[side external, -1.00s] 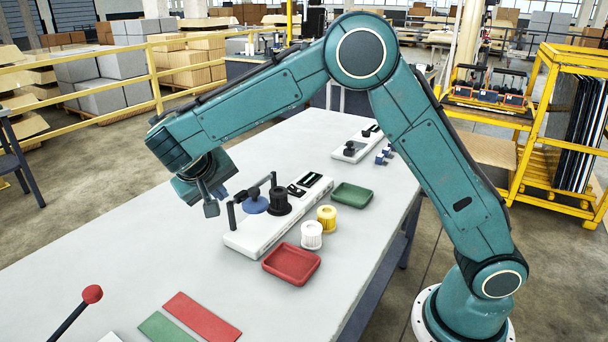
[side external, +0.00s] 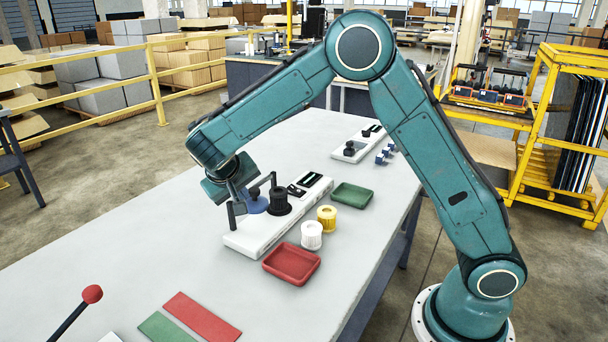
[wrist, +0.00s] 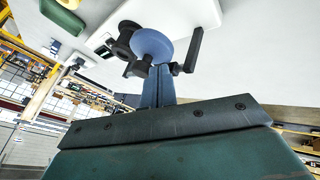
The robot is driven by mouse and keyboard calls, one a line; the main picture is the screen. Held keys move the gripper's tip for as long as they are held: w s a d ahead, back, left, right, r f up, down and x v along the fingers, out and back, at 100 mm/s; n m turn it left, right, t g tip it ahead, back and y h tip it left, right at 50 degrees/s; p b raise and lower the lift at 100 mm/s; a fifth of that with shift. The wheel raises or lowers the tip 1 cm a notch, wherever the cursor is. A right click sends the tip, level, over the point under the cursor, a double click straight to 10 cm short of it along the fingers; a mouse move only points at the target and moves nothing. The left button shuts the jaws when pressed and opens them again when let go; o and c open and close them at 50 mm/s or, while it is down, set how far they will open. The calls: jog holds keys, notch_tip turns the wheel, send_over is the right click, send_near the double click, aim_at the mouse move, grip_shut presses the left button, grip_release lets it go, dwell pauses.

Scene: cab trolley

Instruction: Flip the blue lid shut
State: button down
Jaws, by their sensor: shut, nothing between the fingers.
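The blue lid (side external: 255,205) is a round disc at the near-left part of a white panel (side external: 262,240), between a dark post and a black round fitting (side external: 278,203). In the wrist view the blue lid (wrist: 152,46) shows as a rounded disc just beyond my fingertips, with the black fitting behind it. My gripper (side external: 245,197) is shut and empty, pointing down beside the lid. In the wrist view its fingers (wrist: 160,72) overlap the lid's lower edge. I cannot tell whether they touch it, and the lid's hinge is hidden.
A white spool (side external: 311,236) and a yellow spool (side external: 326,218) stand right of the panel. A red tray (side external: 291,264) and a green tray (side external: 351,195) lie nearby. A dark post (side external: 232,215) rises at the panel's left end.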

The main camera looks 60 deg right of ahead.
jog(key=shift+d, duration=0.15)
jog(key=d, duration=1)
jog(key=shift+a, duration=0.1)
jog(key=a, duration=0.2)
jog(key=w+a, duration=0.1)
jog(key=a, duration=0.1)
jog(key=shift+a+r, duration=0.1)
jog(key=shift+a, duration=0.1)
jog(key=v, duration=0.9)
jog(key=shift+r, duration=0.35)
jog(key=shift+s, duration=0.1)
